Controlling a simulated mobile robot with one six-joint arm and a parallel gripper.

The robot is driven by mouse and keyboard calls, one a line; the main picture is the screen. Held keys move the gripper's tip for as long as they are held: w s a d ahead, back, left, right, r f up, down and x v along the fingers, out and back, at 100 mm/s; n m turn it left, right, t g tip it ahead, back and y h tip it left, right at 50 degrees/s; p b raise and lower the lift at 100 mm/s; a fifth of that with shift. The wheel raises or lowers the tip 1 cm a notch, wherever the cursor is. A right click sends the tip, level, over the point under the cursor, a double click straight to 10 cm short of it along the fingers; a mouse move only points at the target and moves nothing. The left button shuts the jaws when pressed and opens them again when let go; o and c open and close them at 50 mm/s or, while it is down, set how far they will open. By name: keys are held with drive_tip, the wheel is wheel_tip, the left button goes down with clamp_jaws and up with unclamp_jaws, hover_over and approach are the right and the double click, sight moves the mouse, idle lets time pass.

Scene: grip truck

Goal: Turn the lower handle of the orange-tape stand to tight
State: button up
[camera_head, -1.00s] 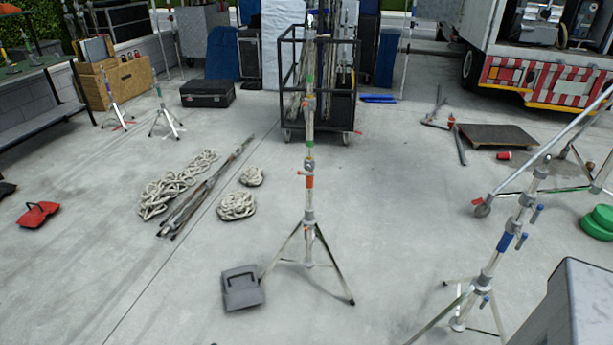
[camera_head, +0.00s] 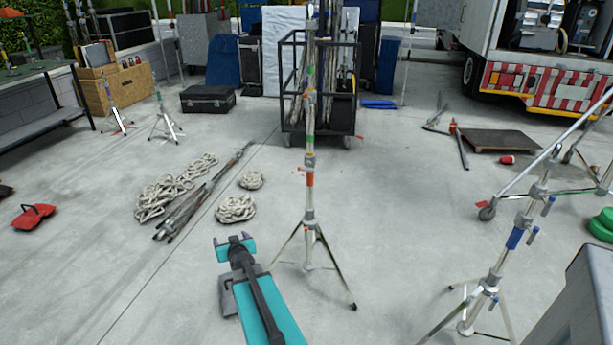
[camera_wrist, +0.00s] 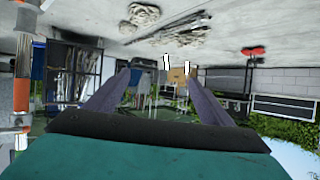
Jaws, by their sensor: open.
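The orange-tape stand (camera_head: 310,180) stands upright on its tripod legs in the middle of the head view, with an orange band below a grey collar. A small red-orange handle (camera_head: 300,169) sticks out to the left at that collar. In the wrist view, which is upside down, part of a stand with orange bands (camera_wrist: 21,121) runs along the left edge. My gripper (camera_head: 235,243) is low, left of the stand's pole and apart from it. In the wrist view its two dark fingers (camera_wrist: 158,82) are spread with nothing between them.
Rope coils (camera_head: 237,208) and poles (camera_head: 205,190) lie to the left. A blue-tape stand (camera_head: 514,238) stands at the right. A wheeled cage (camera_head: 346,125) is behind.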

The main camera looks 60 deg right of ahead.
drive_tip(key=s+d+r+m+h+b, duration=0.1)
drive_tip(key=s+d+r+h, duration=0.15)
drive_tip(key=d, duration=0.35)
drive_tip(key=s+d+r+m+h, duration=0.2)
drive_tip(key=d+r, duration=0.2)
drive_tip(key=d, duration=0.1)
drive_tip(key=m+g+h+b, duration=0.2)
drive_tip(key=m+g+h, duration=0.2)
drive_tip(key=g+h, duration=0.1)
approach(306, 170)
drive_tip(key=s+v, duration=0.1)
drive_tip(key=v, duration=0.2)
drive_tip(key=shift+w+d+f, duration=0.1)
drive_tip(key=shift+w+f, duration=0.05)
drive_tip(key=shift+w, duration=0.15)
drive_tip(key=shift+d, duration=0.1)
drive_tip(key=shift+t, duration=0.4)
drive_tip(key=shift+x, duration=6.8)
